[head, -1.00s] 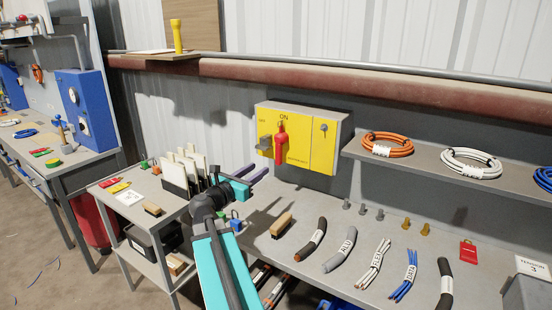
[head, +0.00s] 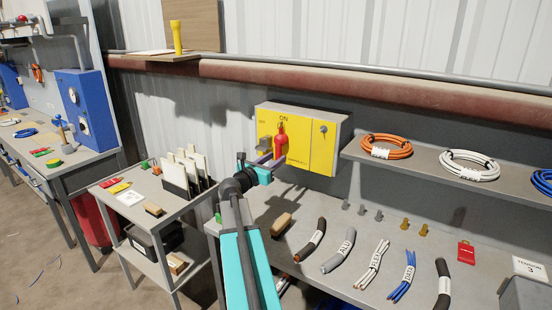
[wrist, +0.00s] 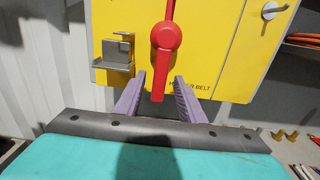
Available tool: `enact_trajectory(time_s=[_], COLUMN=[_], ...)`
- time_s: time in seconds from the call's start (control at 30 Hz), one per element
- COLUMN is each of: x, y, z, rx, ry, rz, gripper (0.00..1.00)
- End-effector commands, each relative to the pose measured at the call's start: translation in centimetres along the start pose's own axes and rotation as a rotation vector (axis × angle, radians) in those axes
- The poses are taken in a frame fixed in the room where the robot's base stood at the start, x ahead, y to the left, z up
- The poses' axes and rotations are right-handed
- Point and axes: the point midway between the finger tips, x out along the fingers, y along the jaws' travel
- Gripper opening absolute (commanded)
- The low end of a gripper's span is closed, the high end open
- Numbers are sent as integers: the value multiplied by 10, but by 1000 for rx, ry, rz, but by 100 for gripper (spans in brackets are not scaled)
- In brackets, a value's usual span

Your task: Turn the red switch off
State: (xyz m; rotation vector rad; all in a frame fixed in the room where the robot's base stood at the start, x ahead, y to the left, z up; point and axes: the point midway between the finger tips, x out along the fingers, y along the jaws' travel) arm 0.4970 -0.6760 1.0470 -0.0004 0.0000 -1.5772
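The red switch (head: 281,142) is on the front of a yellow panel box (head: 323,150), below the word ON. In the wrist view the red switch (wrist: 165,40) stands nearly upright, with a round hub and a bar running down from it; its upper end is cut off by the frame. My gripper (head: 269,159) is in front of the box at the switch's lower part. In the wrist view my gripper (wrist: 159,77) is open, with one purple finger on each side of the bar's lower end. I see gaps on both sides, and no clear contact.
A grey bracket (wrist: 118,52) sticks out of the panel just left of the switch. A small lock (wrist: 273,10) is at the right. A shelf with cable coils (head: 386,146) is right of the box. Cable pieces (head: 340,251) lie on the bench below.

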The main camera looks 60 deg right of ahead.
Motion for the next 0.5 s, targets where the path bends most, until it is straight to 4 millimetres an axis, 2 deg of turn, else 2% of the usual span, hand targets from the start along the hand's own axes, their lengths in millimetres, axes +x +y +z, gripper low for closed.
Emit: enact_trajectory(time_s=[0.2,0.5], x=[12,12], y=[0,0], z=[0,0], rx=[0,0], ry=[0,0], rz=[1,1], gripper=[36,36])
